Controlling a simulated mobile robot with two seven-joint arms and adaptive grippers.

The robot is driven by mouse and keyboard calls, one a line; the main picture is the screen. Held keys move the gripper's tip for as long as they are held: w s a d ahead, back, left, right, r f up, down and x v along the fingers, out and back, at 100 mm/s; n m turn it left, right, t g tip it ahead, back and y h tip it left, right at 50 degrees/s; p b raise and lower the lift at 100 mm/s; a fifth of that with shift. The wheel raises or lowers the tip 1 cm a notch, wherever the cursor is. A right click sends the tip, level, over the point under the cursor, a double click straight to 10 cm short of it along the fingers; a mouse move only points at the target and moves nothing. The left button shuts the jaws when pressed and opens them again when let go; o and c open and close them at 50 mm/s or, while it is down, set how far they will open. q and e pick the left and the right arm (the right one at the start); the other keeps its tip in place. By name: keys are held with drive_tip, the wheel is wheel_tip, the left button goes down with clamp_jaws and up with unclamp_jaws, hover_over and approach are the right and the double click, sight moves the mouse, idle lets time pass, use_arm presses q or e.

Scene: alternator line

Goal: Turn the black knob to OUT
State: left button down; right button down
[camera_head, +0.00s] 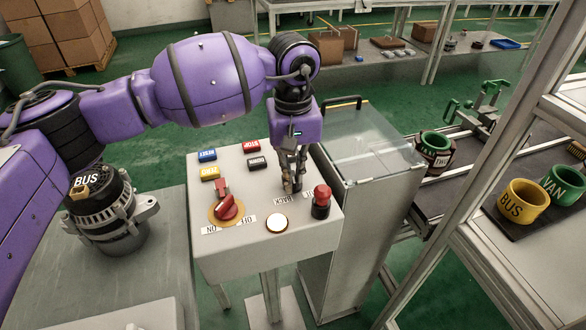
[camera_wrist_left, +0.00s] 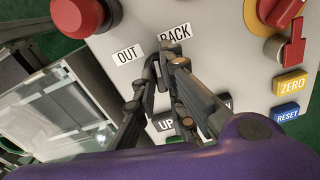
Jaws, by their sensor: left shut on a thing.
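The black knob (camera_head: 292,187) is on the sloped grey control panel (camera_head: 230,250) and is mostly hidden by my fingers. My left gripper (camera_head: 291,178) points down at it with its fingers closed around it. In the left wrist view the fingertips (camera_wrist_left: 167,57) meet beside the BACK label (camera_wrist_left: 174,34) and the OUT label (camera_wrist_left: 127,53). The knob's pointer direction cannot be told. In the head view the BACK label (camera_head: 284,200) is just in front of the fingers. My right gripper is not in view.
A red mushroom button (camera_head: 321,196) stands close right of the knob. A white button (camera_head: 277,222) and a red rotary switch (camera_head: 226,207) are nearby. A clear-lidded cabinet (camera_head: 368,145) adjoins the panel's right side. An alternator (camera_head: 112,222) stands on the left table.

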sight(293, 176)
use_arm(q)
drive_tip(key=n+p, duration=0.1)
drive_tip(key=n, duration=0.3)
drive_tip(key=shift+r+n, duration=0.1)
drive_tip(key=shift+n, duration=0.3)
drive_tip(key=shift+n+p, duration=0.35)
drive_tip(key=shift+n, duration=0.55)
drive_tip(key=shift+n+p, duration=0.4)
drive_tip(key=shift+n, duration=0.7)
drive_tip(key=shift+n+p, duration=0.35)
drive_tip(key=shift+n, duration=0.75)
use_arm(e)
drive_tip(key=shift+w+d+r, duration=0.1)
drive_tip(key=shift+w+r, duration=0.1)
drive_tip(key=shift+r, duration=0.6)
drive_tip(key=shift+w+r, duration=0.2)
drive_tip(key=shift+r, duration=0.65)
use_arm(q)
drive_tip(key=c, duration=1.8)
unclamp_jaws()
wheel_tip(293, 176, up, 12)
drive_tip(key=shift+f, duration=0.1)
